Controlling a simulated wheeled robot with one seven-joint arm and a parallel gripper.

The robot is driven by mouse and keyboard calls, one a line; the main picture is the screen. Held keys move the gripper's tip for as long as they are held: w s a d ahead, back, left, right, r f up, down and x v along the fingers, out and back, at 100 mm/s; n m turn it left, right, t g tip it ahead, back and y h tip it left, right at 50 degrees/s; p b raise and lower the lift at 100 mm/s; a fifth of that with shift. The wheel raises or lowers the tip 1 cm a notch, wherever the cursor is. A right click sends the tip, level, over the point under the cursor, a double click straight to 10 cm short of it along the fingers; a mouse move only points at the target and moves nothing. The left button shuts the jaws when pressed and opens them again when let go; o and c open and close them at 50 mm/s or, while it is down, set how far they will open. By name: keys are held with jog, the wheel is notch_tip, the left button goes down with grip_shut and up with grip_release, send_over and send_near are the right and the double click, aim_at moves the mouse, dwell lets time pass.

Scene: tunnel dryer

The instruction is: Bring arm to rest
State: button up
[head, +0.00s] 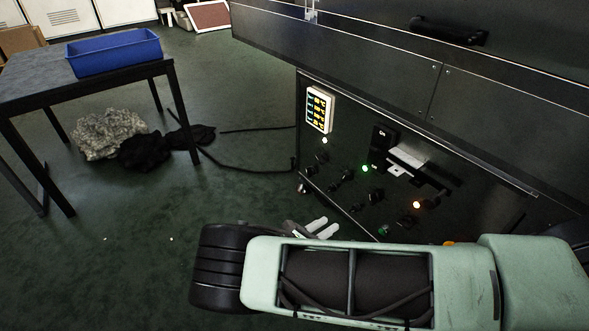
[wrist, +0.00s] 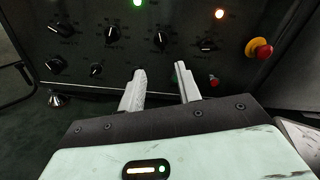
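My gripper (wrist: 160,84) shows in the wrist view with its two pale fingers spread apart and nothing between them. It points at the lower part of the dryer's black control panel (wrist: 105,60), near the knobs; I cannot tell whether the fingertips touch it. In the head view my gripper (head: 320,226) shows partly behind my pale green arm, low in front of the panel. The arm stretches across the bottom of the head view from the right.
The dryer (head: 490,85) fills the right side, with a lit display (head: 319,109), knobs and a red emergency button (wrist: 261,50). A table (head: 25,82) with a blue bin (head: 115,52) stands left. Dark cloth (head: 145,152) and cable lie on the floor.

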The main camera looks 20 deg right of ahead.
jog(key=s+a+r+m+g+y, duration=0.5)
jog(key=s+r+m+y, duration=0.15)
jog(key=r, duration=0.25)
jog(key=s+a+r+m+g+y, duration=0.4)
jog(key=s+r+m+y, duration=0.2)
jog(key=s+r, duration=0.3)
jog(key=s+r+m+t+y, duration=0.1)
jog(key=s+r+m+y, duration=0.2)
jog(key=s+r, duration=0.3)
jog(key=s+r+m+t+y, duration=0.2)
jog(key=s+r+m, duration=0.15)
jog(key=r, duration=0.45)
notch_tip(320, 180, up, 37)
jog(key=p, duration=3.7)
jog(key=shift+r+n, duration=0.2)
jog(key=shift+n, duration=0.1)
